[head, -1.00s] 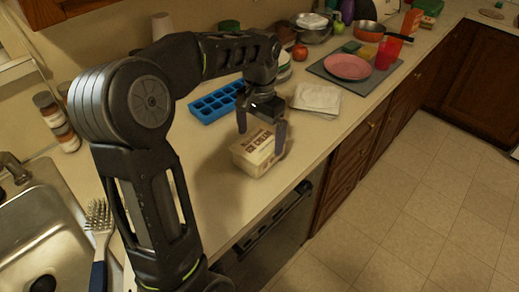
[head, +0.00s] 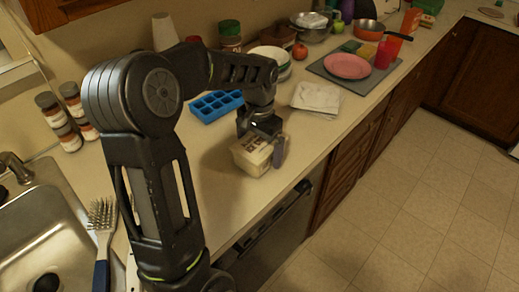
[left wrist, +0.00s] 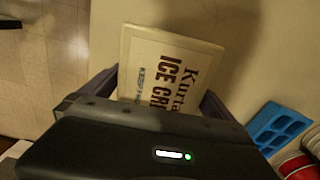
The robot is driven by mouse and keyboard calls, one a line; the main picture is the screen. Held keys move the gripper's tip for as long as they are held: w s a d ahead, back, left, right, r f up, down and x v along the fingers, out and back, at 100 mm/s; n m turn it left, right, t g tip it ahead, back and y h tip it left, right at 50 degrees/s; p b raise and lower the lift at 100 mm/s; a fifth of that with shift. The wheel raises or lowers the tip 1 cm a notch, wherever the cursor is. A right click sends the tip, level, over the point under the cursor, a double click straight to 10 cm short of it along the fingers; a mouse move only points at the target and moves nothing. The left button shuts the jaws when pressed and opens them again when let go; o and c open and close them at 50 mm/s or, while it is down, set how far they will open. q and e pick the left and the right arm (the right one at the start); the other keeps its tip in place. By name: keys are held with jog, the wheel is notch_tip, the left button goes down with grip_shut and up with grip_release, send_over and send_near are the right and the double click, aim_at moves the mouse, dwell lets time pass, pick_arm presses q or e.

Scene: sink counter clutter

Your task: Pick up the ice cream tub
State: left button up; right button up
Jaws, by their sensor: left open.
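The ice cream tub (head: 251,160) is a cream-coloured box with dark lettering on its lid, standing on the counter near the front edge. In the left wrist view the tub (left wrist: 165,65) shows its lid between the two fingers. My left gripper (head: 262,150) is open and lowered over the tub, with one finger in front of its right side in the head view. The left wrist view also shows the left gripper (left wrist: 160,90) with a finger at each side of the tub; contact cannot be told. My right gripper is not in view.
A blue ice cube tray (head: 216,106) lies behind the tub. A folded white cloth (head: 316,97) and a grey board with a pink plate (head: 347,66) lie to the right. A brush (head: 102,215) and the sink (head: 40,230) are at left.

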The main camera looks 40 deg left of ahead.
pick_arm(q)
jog(key=c, duration=1.8)
